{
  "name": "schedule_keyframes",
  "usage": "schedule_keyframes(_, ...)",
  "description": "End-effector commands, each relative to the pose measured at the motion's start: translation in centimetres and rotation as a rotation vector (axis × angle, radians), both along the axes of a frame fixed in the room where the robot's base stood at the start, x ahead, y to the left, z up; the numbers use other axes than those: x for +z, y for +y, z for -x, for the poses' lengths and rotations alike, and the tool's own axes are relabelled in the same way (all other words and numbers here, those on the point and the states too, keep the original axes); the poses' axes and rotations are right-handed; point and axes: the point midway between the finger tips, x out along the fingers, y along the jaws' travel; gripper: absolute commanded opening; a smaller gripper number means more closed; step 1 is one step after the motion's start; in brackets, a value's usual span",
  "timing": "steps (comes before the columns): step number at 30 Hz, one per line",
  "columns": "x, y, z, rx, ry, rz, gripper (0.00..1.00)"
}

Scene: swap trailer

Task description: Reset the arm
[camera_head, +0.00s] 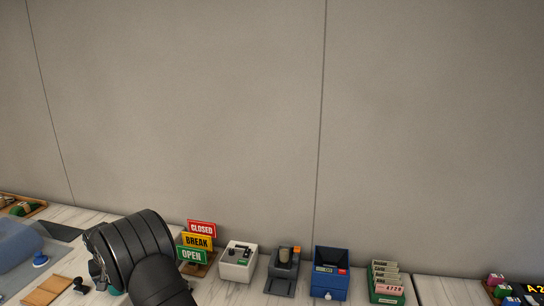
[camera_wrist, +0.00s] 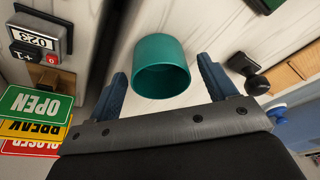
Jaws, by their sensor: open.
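My gripper (camera_wrist: 163,80) is open in the wrist view, with its two blue fingers apart. A teal-green cup (camera_wrist: 161,68) is just ahead of the fingers, in line with the gap between them. I cannot tell whether either finger touches it. In the head view my black arm reaches down at the lower left and hides the gripper; a small bit of green shows beside the arm's lower edge.
Stacked CLOSED, BREAK and OPEN signs (camera_head: 196,242) stand right of my arm. Further right are a white counter box (camera_head: 238,262), a grey device (camera_head: 283,270), a blue box (camera_head: 330,275) and a green card holder (camera_head: 387,283). A black-handled stamp (camera_wrist: 257,85) is near the cup.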

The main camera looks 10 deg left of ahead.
Motion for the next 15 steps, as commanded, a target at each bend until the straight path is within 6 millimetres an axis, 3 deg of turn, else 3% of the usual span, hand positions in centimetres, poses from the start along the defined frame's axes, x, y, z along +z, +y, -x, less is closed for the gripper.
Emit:
schedule_keyframes(2,-1.6,0.3,-0.3,0.0,0.001,0.001,0.77)
schedule_keyframes(6,0.7,0.3,-0.3,0.0,-0.002,-0.003,0.77)
schedule_keyframes(15,2.4,0.3,-0.2,0.0,0.0,-0.001,0.77)
